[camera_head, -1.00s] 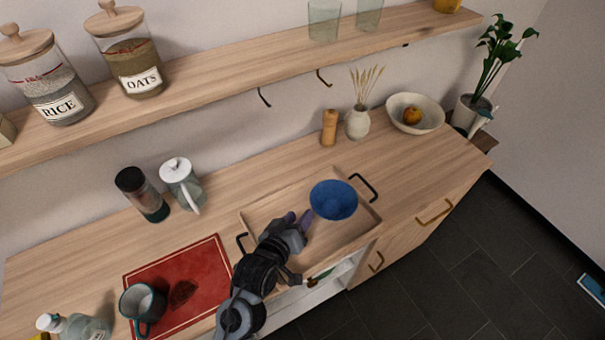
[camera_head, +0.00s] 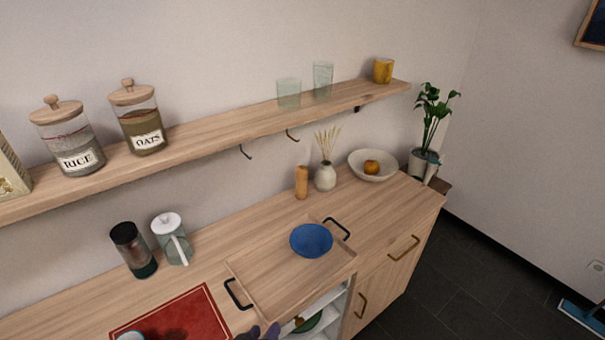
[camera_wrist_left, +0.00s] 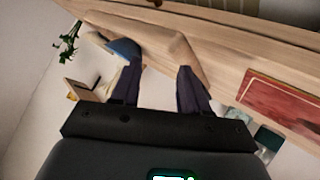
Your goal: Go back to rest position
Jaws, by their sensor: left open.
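My left gripper (camera_head: 258,332) shows only by its dark purple fingertips at the bottom edge of the head view, in front of the wooden tray (camera_head: 262,298). In the left wrist view its two fingers (camera_wrist_left: 160,88) are spread apart with nothing between them. A blue bowl (camera_head: 311,240) stands in the tray's right part, apart from the gripper; it also shows in the left wrist view (camera_wrist_left: 124,48). My right gripper is in neither view.
A red board (camera_head: 185,315) with a mug (camera_head: 132,336), cut off below, lies left of the tray. A dark-lidded tumbler (camera_head: 133,250) and a white-lidded jug (camera_head: 172,238) stand behind it. An open shelf compartment (camera_head: 325,312) is below the tray. A wall shelf (camera_head: 215,135) hangs above the counter.

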